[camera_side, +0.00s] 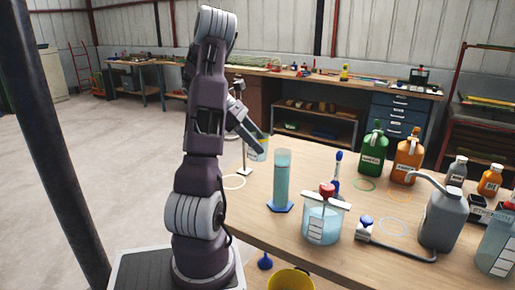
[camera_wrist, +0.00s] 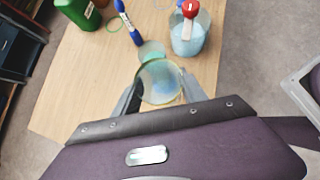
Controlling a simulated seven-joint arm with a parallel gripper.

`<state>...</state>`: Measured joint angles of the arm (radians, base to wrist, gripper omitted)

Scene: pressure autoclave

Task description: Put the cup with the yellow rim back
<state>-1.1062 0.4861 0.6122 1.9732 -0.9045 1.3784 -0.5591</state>
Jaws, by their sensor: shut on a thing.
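My gripper (camera_side: 256,146) is shut on a clear cup (camera_side: 262,151) and holds it above the left part of the table. The cup shows a pale greenish-yellow tint in the side view, and my gripper partly covers it. In the wrist view I look down on the cup's round rim (camera_wrist: 160,64), between the two fingers of my gripper (camera_wrist: 160,92). I cannot tell whether the cup holds anything.
A tall cylinder with a blue foot (camera_side: 282,178) stands close by to the right. A red-topped jar (camera_side: 322,222), blue tube (camera_side: 337,172), green bottle (camera_side: 373,152), orange bottle (camera_side: 407,157) and grey can (camera_side: 440,215) stand farther right.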

